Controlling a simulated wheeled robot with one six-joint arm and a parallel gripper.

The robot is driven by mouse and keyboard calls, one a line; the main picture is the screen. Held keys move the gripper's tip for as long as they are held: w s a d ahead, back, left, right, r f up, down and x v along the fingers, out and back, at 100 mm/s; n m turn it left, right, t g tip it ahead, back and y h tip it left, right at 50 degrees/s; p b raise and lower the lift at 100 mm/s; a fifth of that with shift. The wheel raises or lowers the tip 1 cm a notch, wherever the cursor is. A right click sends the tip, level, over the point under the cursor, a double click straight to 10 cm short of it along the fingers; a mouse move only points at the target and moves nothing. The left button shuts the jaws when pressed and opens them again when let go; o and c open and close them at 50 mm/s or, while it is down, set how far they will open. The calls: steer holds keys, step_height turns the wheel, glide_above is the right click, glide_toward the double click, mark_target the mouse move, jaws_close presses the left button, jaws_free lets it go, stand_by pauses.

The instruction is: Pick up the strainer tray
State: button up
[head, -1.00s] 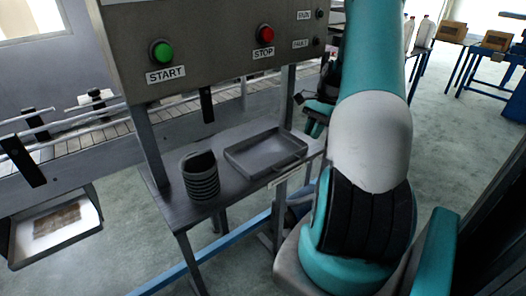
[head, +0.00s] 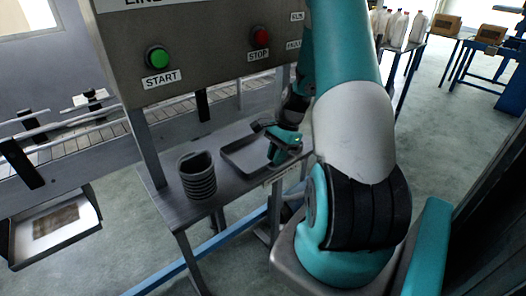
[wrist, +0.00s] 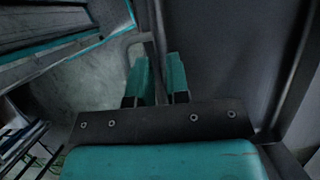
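The strainer tray, which I take to be the shallow grey tray (head: 234,160), lies flat on the metal stand in the head view. My gripper (head: 282,156) is at its right end, and my arm and gripper hide that end. In the wrist view, the two teal fingers of my gripper (wrist: 160,80) stand a little apart. A grey rim (wrist: 153,45), seemingly the tray's wall, runs up between them. The fingers do not look pressed onto it, though the contact is partly hidden.
A ribbed dark cup (head: 198,178) stands on the stand (head: 165,205) just left of the tray. A control panel (head: 205,50) with green and red buttons hangs above. A tray with a brown mesh-like patch (head: 55,222) sits at lower left by the conveyor (head: 90,138).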

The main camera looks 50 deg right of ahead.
steer(key=shift+a+f, duration=0.15)
steer(key=shift+f, duration=0.2)
jaws_close()
steer(key=shift+r, duration=0.2)
